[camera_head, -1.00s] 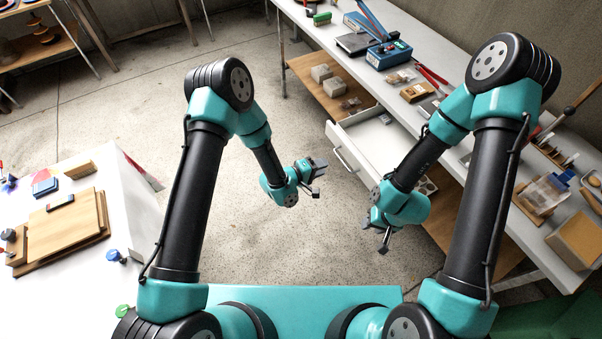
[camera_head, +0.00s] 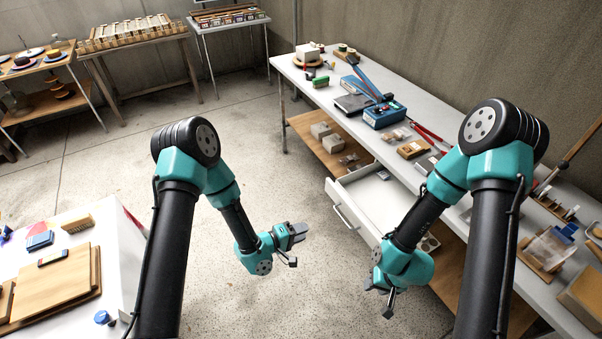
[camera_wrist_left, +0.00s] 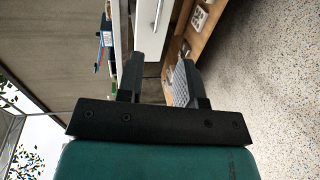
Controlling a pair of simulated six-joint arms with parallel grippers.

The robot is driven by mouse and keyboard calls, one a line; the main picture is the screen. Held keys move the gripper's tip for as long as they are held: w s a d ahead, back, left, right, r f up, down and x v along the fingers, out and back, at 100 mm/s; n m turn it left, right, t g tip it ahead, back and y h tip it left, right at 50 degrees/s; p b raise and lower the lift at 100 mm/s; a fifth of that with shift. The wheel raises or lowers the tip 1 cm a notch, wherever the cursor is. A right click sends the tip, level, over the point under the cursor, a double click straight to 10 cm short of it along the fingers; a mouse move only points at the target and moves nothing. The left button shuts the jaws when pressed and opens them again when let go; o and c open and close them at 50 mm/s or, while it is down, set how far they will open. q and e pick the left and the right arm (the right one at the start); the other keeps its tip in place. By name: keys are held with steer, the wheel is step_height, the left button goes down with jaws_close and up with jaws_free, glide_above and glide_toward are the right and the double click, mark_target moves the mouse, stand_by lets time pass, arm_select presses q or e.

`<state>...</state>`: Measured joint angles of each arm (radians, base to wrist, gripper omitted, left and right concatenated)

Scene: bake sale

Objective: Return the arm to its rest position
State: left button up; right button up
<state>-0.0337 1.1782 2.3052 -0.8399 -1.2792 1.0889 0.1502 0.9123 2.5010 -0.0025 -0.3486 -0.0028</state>
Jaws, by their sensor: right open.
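My left arm and right arm are both bent over the open floor, in front of the long table on the right. My left gripper (camera_head: 293,245) hangs over bare floor left of the open drawer, with nothing in it. In the left wrist view its two fingers (camera_wrist_left: 158,80) stand apart, with a gap between them. My right gripper (camera_head: 383,298) points down near the drawer's lower corner, partly hidden by its own wrist. It is open, and I see nothing held in it.
A white drawer (camera_head: 372,205) stands open under the long table (camera_head: 345,85), close to my right forearm. A lower wooden shelf (camera_head: 309,133) carries boxes. A white table (camera_head: 115,240) with wooden boards is at the left. The floor (camera_head: 240,120) between is clear.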

arm_select(q)
steer(key=s+a+f+m+g+y, duration=0.1)
steer(key=s+a+f+y, duration=0.2)
steer(key=a, duration=0.4)
steer(key=s+a+f+m+g+y, duration=0.1)
steer(key=s+a+f+y, duration=0.2)
steer(key=a, duration=0.4)
steer(key=s+a+r+m+g+y, duration=0.1)
steer(key=s+a+m+g+y, duration=0.1)
steer(key=s+a, duration=0.5)
steer(key=s+g+y, duration=0.1)
steer(key=s+g, duration=0.1)
steer(key=s, duration=0.1)
steer(key=shift+s+a+r+g+y, duration=0.25)
steer(key=shift+a+r+g+y, duration=0.1)
steer(key=shift+r+g+y, duration=0.05)
